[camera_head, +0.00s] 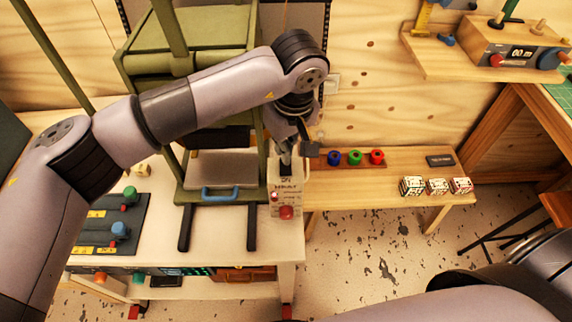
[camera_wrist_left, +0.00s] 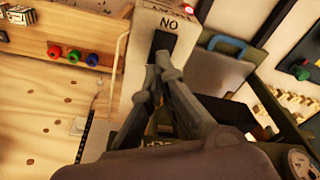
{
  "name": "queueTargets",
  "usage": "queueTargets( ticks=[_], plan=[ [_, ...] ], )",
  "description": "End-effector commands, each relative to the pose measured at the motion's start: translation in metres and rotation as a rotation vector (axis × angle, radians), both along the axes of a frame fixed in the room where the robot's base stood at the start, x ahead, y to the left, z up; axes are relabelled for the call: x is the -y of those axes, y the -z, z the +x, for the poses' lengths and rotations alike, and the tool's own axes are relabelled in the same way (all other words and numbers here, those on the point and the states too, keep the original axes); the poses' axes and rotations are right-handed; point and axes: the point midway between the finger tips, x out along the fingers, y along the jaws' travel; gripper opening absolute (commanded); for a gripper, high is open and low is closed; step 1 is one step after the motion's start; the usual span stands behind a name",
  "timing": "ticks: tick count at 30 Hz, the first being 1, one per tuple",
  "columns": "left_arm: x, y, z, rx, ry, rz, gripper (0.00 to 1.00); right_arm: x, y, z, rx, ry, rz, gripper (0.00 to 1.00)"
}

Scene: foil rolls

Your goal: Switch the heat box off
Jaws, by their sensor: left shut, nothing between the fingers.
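The heat box (camera_head: 275,207) is a narrow pale box marked HEAT at the right end of the white bench. It has a red knob (camera_head: 286,212) on its front and a small red spot at its upper left. My left gripper (camera_head: 285,162) is over the box's top. Its fingertips (camera_wrist_left: 162,65) are shut and empty, close to the black slot; I cannot tell whether they touch it. My right gripper is out of view.
A green press frame (camera_head: 190,65) with a blue-handled tray (camera_head: 221,191) stands left of the box. A wooden bench (camera_head: 390,165) at right holds blue, green and red rings and several patterned blocks. A dark panel with knobs (camera_head: 110,222) lies at left.

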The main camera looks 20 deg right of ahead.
Motion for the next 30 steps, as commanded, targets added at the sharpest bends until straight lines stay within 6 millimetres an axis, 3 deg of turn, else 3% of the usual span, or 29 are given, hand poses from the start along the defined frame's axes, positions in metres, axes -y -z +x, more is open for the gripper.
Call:
queueTargets(
  ticks=[20,30],
  plan=[
    [0.0,0.011,0.0,0.0,0.0,0.001,0.0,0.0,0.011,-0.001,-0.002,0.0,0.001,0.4],
    [0.0,-0.01,0.0,0.0,0.0,0.0,0.0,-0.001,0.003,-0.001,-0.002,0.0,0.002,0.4]
  ],
)
